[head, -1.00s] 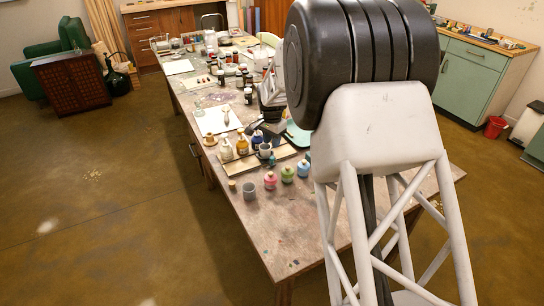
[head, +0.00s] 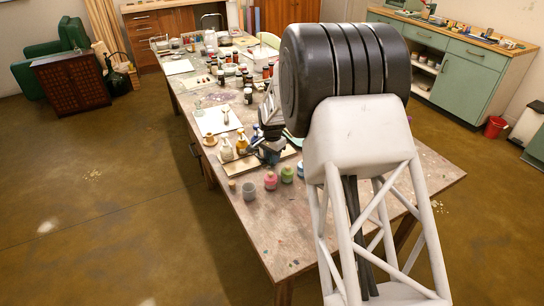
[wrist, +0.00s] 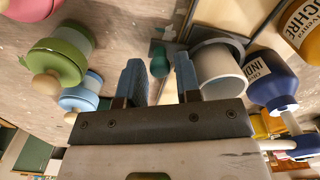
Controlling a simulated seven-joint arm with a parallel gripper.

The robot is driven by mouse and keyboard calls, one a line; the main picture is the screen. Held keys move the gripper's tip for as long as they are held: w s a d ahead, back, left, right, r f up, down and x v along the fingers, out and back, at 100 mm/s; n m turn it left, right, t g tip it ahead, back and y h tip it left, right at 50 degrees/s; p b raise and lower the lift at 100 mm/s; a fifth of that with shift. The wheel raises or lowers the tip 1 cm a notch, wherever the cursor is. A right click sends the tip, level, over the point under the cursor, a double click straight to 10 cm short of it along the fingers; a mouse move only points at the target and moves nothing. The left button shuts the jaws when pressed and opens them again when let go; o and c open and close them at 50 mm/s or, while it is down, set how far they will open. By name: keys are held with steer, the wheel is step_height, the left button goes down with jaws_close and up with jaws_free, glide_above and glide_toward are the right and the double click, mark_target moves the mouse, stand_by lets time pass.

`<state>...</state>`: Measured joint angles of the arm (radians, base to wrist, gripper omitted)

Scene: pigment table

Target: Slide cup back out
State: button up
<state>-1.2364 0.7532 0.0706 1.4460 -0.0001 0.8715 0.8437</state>
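A grey cup (wrist: 222,72) stands beside the blue INDIGO bottle (wrist: 270,80) in the wrist view. My gripper (wrist: 158,82) is open, with two blue-tipped fingers. The finger on the right of the wrist view is right beside the cup's wall; I cannot tell whether it touches. No cup lies between the fingers; a small teal-ended object (wrist: 160,62) shows beyond the gap. In the head view my gripper (head: 268,152) is low at the wooden tray (head: 235,168) and hides this cup. Another grey cup (head: 249,191) stands on the table in front of the tray.
Pink (head: 270,181) and green (head: 287,174) jars stand in front of the tray. The green jar and a light blue jar (wrist: 80,95) are left of my fingers in the wrist view. White (head: 226,151) and ochre (head: 242,145) bottles stand on the tray. The near tabletop is clear.

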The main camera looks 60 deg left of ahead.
jaws_close()
steer(key=shift+w, duration=0.1)
steer(key=w, duration=0.9)
steer(key=shift+w, duration=0.15)
jaws_free()
steer(key=shift+r, duration=0.15)
step_height(320, 180, up, 8)
steer(key=shift+f, duration=0.2)
